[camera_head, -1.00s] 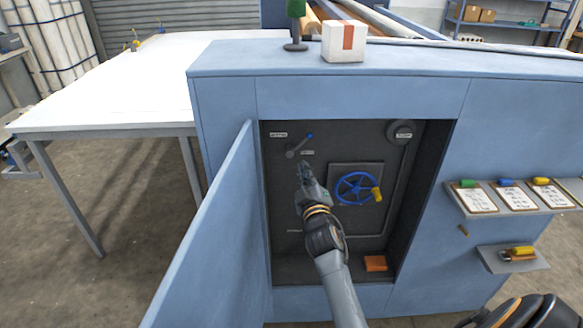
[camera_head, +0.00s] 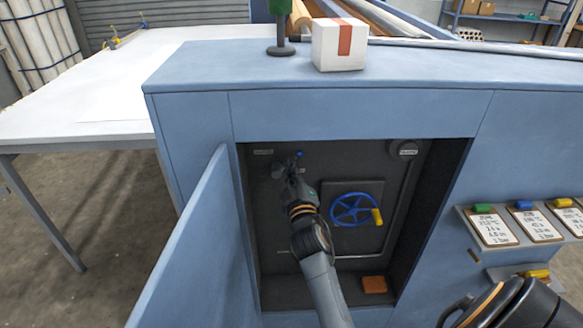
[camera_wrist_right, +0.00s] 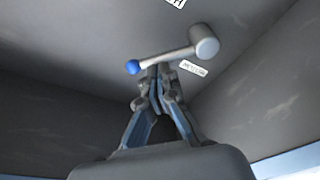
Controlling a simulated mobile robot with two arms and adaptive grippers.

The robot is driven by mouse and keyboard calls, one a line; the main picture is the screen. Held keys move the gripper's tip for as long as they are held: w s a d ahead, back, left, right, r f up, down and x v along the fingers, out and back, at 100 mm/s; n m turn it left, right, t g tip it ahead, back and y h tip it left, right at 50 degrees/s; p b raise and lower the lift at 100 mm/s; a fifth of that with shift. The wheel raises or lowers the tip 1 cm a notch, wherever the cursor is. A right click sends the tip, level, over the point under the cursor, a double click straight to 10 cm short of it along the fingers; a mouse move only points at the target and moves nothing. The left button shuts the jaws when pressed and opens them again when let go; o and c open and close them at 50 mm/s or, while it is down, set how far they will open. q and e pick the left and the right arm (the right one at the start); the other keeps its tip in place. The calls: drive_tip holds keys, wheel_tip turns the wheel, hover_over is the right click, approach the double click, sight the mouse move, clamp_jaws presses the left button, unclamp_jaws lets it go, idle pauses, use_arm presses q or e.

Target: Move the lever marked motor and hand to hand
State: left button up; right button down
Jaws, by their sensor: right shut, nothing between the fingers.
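The lever (camera_head: 288,160) has a grey hub and a blue knob (camera_head: 299,153). It sits at the upper left of the dark recess, with its knob up and right of the hub in the head view. In the right wrist view the lever arm (camera_wrist_right: 170,55) runs from the round grey hub (camera_wrist_right: 203,40) to the blue knob (camera_wrist_right: 133,67). My right gripper (camera_head: 294,172) is shut and empty, its tips (camera_wrist_right: 158,74) right at the lever arm; I cannot tell whether they touch. A small label (camera_wrist_right: 193,67) is by the hub, too blurred to read surely. My left gripper is out of view.
A blue handwheel (camera_head: 354,209) with a yellow handle is right of my arm. The open cabinet door (camera_head: 190,245) stands at the left. An orange block (camera_head: 374,284) lies on the recess floor. A white box (camera_head: 339,47) is on top of the cabinet.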

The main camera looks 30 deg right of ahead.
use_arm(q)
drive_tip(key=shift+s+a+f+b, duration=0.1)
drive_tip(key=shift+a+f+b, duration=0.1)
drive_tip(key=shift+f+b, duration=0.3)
use_arm(e)
drive_tip(key=shift+s+d+f+m, duration=0.1)
drive_tip(key=shift+s+f+m, duration=0.05)
drive_tip(key=shift+m, duration=0.65)
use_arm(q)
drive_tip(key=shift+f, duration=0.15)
use_arm(e)
drive_tip(key=shift+f, duration=0.1)
use_arm(q)
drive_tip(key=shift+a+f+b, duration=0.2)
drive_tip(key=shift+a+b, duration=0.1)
drive_tip(key=shift+b, duration=0.05)
use_arm(e)
drive_tip(key=shift+s+d+f, duration=0.15)
drive_tip(key=shift+d+f, duration=0.15)
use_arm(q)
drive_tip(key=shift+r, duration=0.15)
use_arm(e)
drive_tip(key=shift+r, duration=0.1)
idle(0.6)
